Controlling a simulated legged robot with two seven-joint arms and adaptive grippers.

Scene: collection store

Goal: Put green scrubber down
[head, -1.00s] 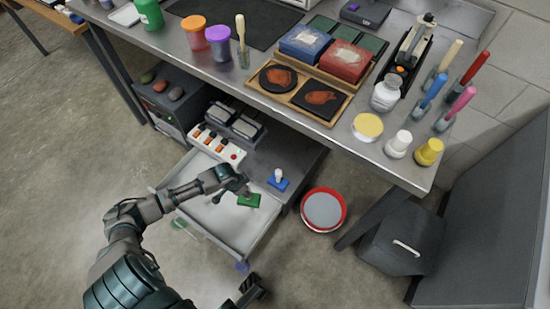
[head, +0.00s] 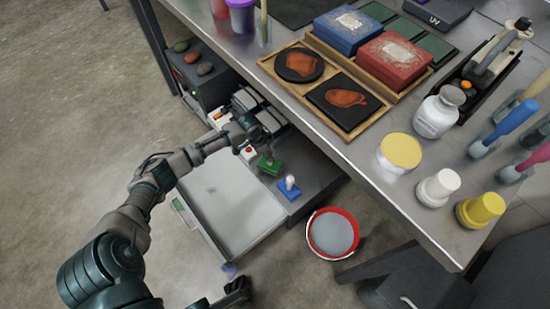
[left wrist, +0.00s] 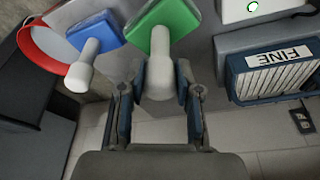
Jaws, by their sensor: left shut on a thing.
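The green scrubber (head: 266,167) is a green pad with a pale handle. It is over the dark grey lower shelf, beside a blue scrubber (head: 289,190). My left gripper (head: 264,152) is shut on its handle from above. In the left wrist view the white handle (left wrist: 160,68) stands between the two fingers, with the green pad (left wrist: 166,20) beyond. I cannot tell whether the pad touches the shelf. My right gripper (head: 236,292) shows only partly at the bottom edge, dark and unclear.
An open white drawer (head: 235,205) lies left of the shelf. A red-rimmed bucket (head: 333,233) stands on the floor to the right. The loaded steel table (head: 340,145) overhangs behind.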

